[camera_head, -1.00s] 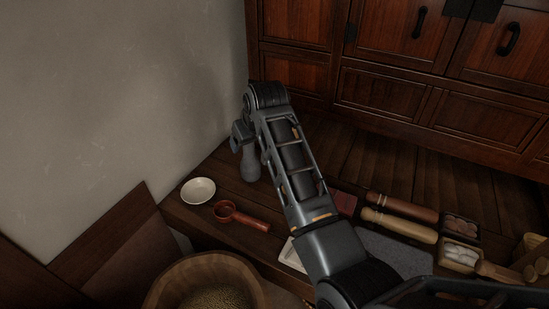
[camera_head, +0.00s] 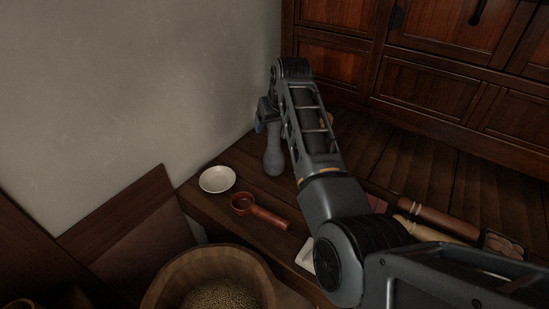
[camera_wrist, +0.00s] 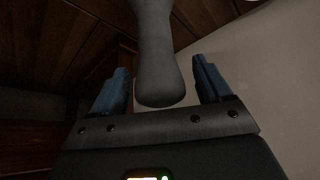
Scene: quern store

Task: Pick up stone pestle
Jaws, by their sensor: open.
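The grey stone pestle (camera_head: 273,156) stands upright on the dark wooden shelf, near the wall. In the wrist view the pestle (camera_wrist: 156,62) shows large, its rounded end towards my gripper. My gripper (camera_wrist: 161,75) is open, with one blue finger on each side of that end. A gap shows between the pestle and each finger, so I see no grip on it. In the head view my gripper (camera_head: 262,117) is at the top of the pestle, partly hidden by my own arm.
A white dish (camera_head: 217,179) and a red-brown ladle (camera_head: 262,210) lie left of and in front of the pestle. A wooden tub of grain (camera_head: 163,287) stands below the shelf. Wooden rollers (camera_head: 450,221) lie at the right. The plaster wall (camera_head: 150,80) is close behind.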

